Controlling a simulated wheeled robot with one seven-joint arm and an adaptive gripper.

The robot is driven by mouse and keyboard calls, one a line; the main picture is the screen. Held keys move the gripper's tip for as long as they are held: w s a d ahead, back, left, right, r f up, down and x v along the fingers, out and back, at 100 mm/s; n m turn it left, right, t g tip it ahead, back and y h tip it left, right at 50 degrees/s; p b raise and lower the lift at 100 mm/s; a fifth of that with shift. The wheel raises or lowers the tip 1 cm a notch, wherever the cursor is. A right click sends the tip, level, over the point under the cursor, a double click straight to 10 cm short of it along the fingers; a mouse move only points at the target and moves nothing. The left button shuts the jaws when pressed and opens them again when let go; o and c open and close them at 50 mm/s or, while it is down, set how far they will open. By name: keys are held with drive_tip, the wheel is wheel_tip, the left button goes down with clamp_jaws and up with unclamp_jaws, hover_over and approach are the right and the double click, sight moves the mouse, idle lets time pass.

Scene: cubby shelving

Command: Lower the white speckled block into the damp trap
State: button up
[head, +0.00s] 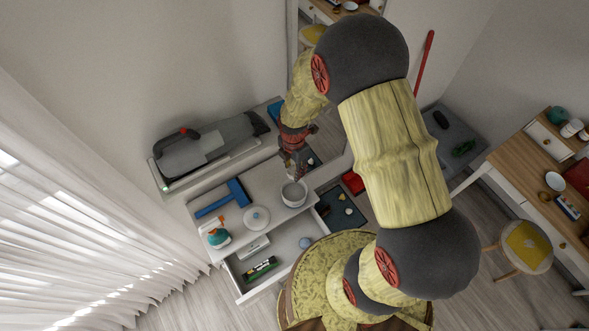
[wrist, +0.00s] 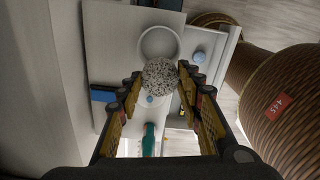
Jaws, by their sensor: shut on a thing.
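My gripper (head: 296,172) is shut on the white speckled block (wrist: 160,77), which looks round and grey-white between the fingertips (wrist: 160,76) in the wrist view. In the head view I cannot make out the block clearly at the fingertips. A white round open container (head: 294,193), which looks like the damp trap, stands on the cabinet top just below my gripper. In the wrist view the container (wrist: 159,42) shows just beyond the block, which overlaps its near rim. The block appears above the container's level; its exact height is unclear.
A white round lid (head: 256,218), a blue T-shaped tool (head: 225,198) and a teal-and-white bottle (head: 218,237) lie near the container. An open drawer (head: 272,262) juts out below. A grey handheld appliance (head: 205,148) lies on the ledge behind.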

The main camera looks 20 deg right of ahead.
drive_tip(key=shift+w+d, duration=0.15)
drive_tip(key=shift+d, duration=0.05)
drive_tip(key=shift+f, duration=0.15)
wheel_tip(320, 180, down, 10)
drive_tip(key=b, duration=0.6)
drive_tip(key=shift+r, duration=0.25)
drive_tip(key=shift+f, duration=0.1)
drive_tip(key=shift+f+b, duration=1.45)
drive_tip(key=shift+f, duration=0.25)
drive_tip(key=shift+f+b, duration=1.9)
drive_tip(key=shift+f, duration=0.6)
idle(0.9)
drive_tip(key=o, duration=1.3)
drive_tip(key=shift+c, duration=0.2)
